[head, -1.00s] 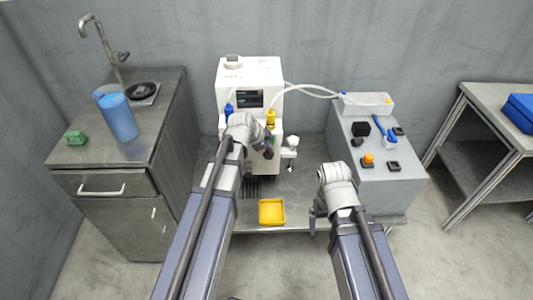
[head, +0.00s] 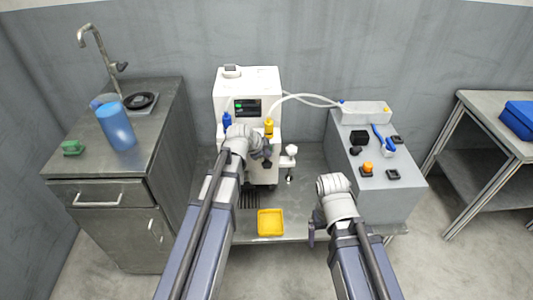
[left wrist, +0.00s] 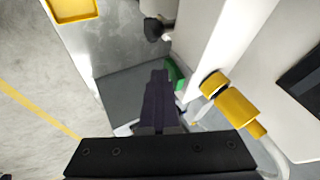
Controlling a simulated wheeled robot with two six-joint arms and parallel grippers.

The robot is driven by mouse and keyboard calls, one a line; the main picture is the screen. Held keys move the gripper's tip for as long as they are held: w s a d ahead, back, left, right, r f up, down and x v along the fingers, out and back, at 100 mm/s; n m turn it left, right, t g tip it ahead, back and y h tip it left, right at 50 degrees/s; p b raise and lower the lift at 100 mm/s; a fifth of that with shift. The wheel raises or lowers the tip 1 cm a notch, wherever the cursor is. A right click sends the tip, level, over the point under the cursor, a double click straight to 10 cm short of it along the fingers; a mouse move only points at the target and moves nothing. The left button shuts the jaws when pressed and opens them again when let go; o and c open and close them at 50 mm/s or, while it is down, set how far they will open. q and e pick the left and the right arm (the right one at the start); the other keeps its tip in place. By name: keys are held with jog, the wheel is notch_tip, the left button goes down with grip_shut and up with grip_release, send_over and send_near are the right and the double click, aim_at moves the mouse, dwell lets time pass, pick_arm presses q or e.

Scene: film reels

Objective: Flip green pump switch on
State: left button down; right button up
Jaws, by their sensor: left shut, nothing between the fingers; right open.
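The white pump machine (head: 248,86) stands on the metal bench, with a small dark screen (head: 246,107) showing a green patch. A green part, seemingly the pump switch (left wrist: 175,74), shows in the left wrist view on the machine's side, partly behind my fingers. My left gripper (left wrist: 159,76) is shut and empty, its tips close beside the green part; I cannot tell whether they touch. In the head view my left gripper (head: 265,154) is in front of the machine and hides the switch. My right gripper (head: 312,232) is open and empty, low at the right.
A yellow bottle or fitting (head: 269,128) and a blue one (head: 227,120) sit at the machine's front. A yellow tray (head: 270,222) lies on the bench. A grey box with controls (head: 400,199) stands right. A blue cup (head: 117,127) is on the left counter.

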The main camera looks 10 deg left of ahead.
pick_arm(q)
jog(key=shift+w+r+p, duration=0.1)
jog(key=shift+r+p, duration=0.45)
jog(key=shift+r, duration=0.2)
pick_arm(e)
jog(key=shift+r, duration=0.7)
pick_arm(q)
jog(key=s+d+f+p+v, duration=0.1)
jog(key=p+v, duration=0.8)
jog(key=v, duration=0.3)
jog(key=shift+s+d+r, duration=0.15)
jog(key=shift+s+r, duration=0.1)
jog(key=shift+s, duration=0.35)
pick_arm(e)
notch_tip(320, 180, up, 9)
jog(key=a, duration=0.1)
jog(key=shift+s, duration=0.25)
jog(key=shift+a, duration=0.1)
